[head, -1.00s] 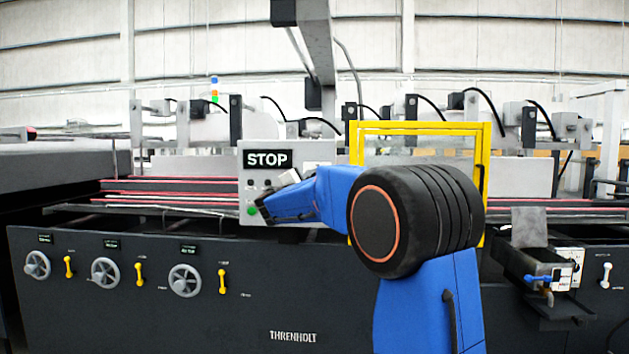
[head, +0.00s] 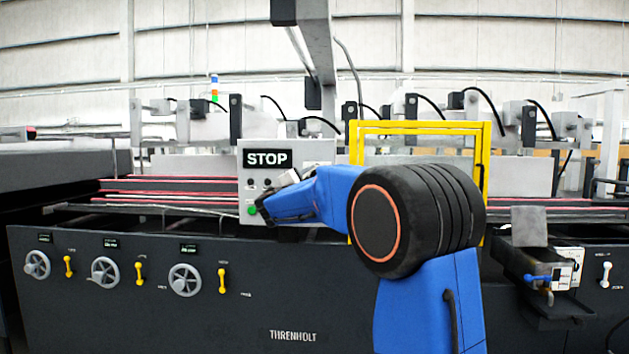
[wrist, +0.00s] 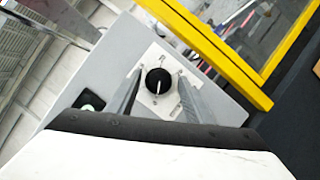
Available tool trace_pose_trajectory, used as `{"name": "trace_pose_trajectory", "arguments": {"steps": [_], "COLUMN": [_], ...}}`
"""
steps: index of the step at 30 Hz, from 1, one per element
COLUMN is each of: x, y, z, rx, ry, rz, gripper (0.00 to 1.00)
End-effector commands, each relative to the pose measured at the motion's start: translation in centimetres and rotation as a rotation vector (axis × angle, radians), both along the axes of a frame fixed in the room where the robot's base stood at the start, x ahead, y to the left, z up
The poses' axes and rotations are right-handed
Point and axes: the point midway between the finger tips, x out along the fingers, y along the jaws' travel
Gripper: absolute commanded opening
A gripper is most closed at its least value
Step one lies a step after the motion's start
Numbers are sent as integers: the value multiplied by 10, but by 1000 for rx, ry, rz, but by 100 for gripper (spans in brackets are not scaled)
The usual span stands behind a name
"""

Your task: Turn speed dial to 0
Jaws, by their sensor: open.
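The speed dial (wrist: 158,81) is a black round knob with a white pointer line, on a white plate with small marks around it. In the wrist view its pointer runs nearly up and down the picture. My gripper (wrist: 157,88) is open, with one finger to each side of the dial. I cannot tell whether the fingers touch it. The dial sits on the grey control panel (head: 318,152), which bears a STOP sign (head: 267,158). In the head view my blue arm hides the dial and my fingertips.
A green button (head: 251,210) is low on the panel, beside my arm. A yellow guard frame (head: 420,127) stands right of the panel and also shows in the wrist view (wrist: 225,62). Handwheels (head: 185,280) and yellow levers (head: 222,281) line the dark machine front below.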

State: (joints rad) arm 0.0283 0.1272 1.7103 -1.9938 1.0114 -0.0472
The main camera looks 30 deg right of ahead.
Motion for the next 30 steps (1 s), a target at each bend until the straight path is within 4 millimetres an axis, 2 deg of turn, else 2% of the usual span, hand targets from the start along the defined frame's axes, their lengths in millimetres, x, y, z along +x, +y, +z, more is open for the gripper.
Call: {"name": "trace_pose_trajectory", "arguments": {"steps": [5, 24, 30], "x": [-12, -83, -96], "y": [17, 114, 131], "z": [-3, -28, -33], "rx": [0, 1, 0], "ry": [-1, 0, 0], "rz": [3, 4, 2], "gripper": [47, 47, 47]}}
